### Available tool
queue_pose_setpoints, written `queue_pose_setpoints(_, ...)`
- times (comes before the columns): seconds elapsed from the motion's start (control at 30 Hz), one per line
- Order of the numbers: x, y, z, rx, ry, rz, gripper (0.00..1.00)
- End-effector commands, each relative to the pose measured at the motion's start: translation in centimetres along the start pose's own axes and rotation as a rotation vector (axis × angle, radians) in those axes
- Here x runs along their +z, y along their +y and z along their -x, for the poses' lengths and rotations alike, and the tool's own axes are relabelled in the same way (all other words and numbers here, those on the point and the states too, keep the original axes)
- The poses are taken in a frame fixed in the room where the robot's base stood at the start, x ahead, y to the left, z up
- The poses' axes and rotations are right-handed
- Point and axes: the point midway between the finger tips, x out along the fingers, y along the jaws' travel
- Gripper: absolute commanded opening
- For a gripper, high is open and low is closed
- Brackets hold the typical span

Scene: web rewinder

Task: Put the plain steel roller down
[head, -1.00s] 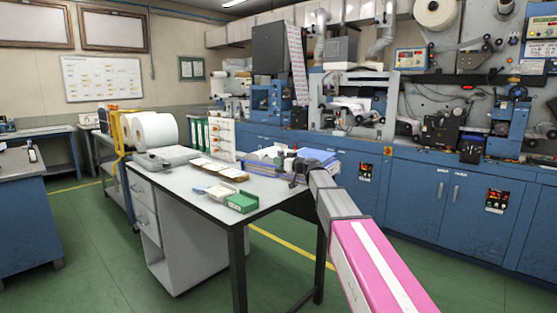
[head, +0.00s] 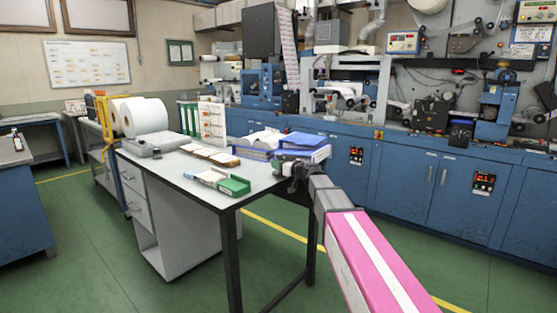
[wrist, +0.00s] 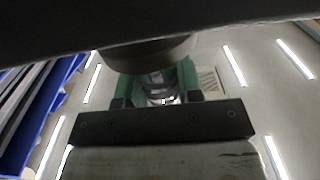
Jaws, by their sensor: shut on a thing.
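My gripper (head: 289,168) is at the right end of the grey worktable (head: 170,178), low over its top or edge; the gap below it is hard to judge. In the wrist view, a rounded grey body (wrist: 150,54) shows at the jaws (wrist: 157,100), with shiny metal behind it. I take this to be the plain steel roller, held in the shut jaws. In the head view my gripper hides the roller, or it is too small to make out.
A green-and-white box (head: 234,186) lies left of my gripper. Blue folders or trays (head: 304,145) lie just behind it. Brown-edged trays (head: 215,155) and white rolls (head: 143,116) are farther left. Bare tabletop shows at the front left. Blue cabinets (head: 400,185) stand behind.

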Motion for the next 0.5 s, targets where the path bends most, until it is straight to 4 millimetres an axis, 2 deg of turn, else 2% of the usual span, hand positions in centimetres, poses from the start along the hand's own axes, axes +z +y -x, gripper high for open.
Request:
queue_pose_setpoints(0.1, 0.76, -0.01, 0.00, 0.000, 0.003, -0.004, 0.00)
queue_pose_setpoints(0.5, 1.02, -0.01, 0.00, 0.000, 0.003, -0.002, 0.00)
